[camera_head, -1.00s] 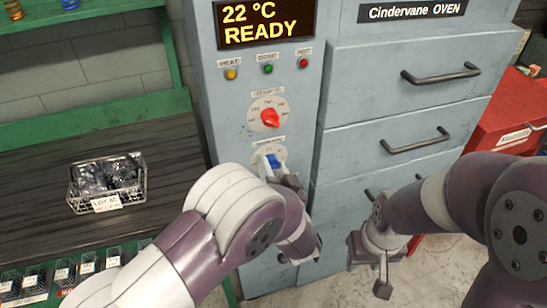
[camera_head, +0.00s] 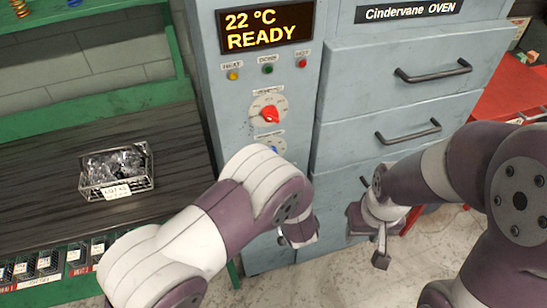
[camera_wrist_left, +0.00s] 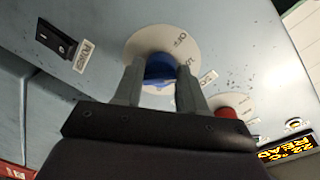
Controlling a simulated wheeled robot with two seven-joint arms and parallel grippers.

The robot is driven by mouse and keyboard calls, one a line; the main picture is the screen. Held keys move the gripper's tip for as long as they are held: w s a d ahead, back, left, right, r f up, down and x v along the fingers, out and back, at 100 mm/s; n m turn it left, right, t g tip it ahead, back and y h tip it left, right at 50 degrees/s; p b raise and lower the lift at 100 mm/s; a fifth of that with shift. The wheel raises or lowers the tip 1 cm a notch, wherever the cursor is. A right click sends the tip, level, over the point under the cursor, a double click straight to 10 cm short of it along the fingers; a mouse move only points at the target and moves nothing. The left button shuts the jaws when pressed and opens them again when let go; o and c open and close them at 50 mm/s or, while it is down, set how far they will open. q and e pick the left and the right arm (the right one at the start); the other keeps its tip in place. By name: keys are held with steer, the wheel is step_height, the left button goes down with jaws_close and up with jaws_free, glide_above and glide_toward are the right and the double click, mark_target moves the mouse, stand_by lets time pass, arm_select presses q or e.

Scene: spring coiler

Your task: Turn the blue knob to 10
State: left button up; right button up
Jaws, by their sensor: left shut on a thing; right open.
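The blue knob (camera_wrist_left: 160,70) sits on a round pale dial (camera_wrist_left: 150,42) on the oven's grey panel. In the left wrist view my left gripper (camera_wrist_left: 162,75) has one finger on each side of the knob and is shut on it. The dial's marks are partly hidden by the fingers, and I cannot tell the setting. In the head view most of the knob (camera_head: 274,150) is hidden behind my left arm. My right gripper (camera_head: 380,255) is open and empty, low in front of the oven drawers.
A red knob (camera_head: 270,114) on its own dial is just above the blue one. The display (camera_head: 264,30) reads 22 °C READY. Drawers with bar handles (camera_head: 434,72) are to the right. A wire basket (camera_head: 116,172) stands on the dark bench at left. A black switch (camera_wrist_left: 55,40) shows in the wrist view.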

arm_select(q)
steer(key=shift+r, duration=0.1)
steer(key=o, duration=1)
steer(key=b+v, duration=0.1)
steer(key=v, duration=1.1)
steer(key=shift+s+b, duration=0.35)
steer(key=shift+b, duration=0.05)
